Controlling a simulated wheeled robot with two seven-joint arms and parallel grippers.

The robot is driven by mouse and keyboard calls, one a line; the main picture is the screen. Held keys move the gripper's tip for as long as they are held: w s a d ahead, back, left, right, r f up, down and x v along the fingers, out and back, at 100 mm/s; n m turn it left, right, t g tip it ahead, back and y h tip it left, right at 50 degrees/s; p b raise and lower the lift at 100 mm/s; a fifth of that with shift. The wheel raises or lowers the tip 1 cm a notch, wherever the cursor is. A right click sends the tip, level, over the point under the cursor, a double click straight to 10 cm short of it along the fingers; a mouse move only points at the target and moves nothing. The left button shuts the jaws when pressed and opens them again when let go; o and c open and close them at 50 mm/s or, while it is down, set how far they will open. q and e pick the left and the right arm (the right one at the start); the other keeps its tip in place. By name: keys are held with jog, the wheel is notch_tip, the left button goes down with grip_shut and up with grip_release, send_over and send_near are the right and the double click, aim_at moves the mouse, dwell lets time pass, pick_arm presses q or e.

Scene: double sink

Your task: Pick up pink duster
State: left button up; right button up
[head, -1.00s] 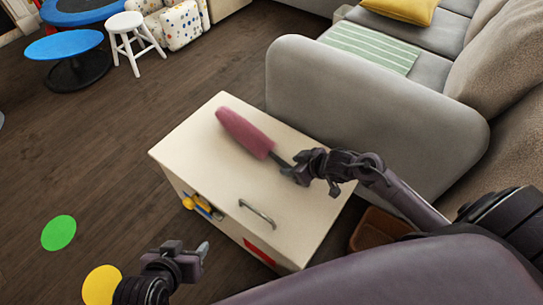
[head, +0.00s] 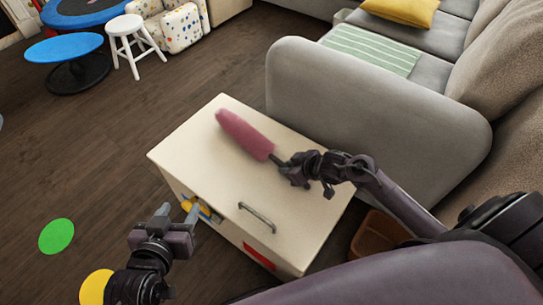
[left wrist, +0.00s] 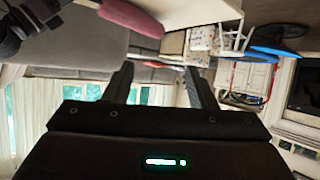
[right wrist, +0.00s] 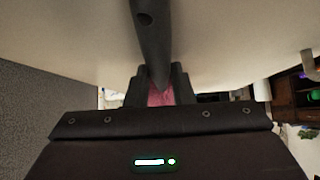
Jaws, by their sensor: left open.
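The pink duster (head: 244,134) lies on top of the beige cabinet (head: 190,150), with its fluffy head to the upper left and its dark handle to the lower right. My right gripper (head: 286,168) is at the handle. In the right wrist view the dark handle (right wrist: 151,45) runs between the fingers, which look closed on it, with pink showing behind. My left gripper (head: 179,212) is open and empty, in front of the cabinet's left side. The pink head also shows at the top of the left wrist view (left wrist: 130,15).
A grey sofa (head: 350,110) stands right behind the cabinet. A brown basket (head: 375,235) is on the floor at the cabinet's right. A metal handle (head: 257,215) sticks out on the cabinet. The wooden floor at left is mostly clear.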

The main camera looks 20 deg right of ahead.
grip_shut()
jog(key=shift+r, duration=0.2)
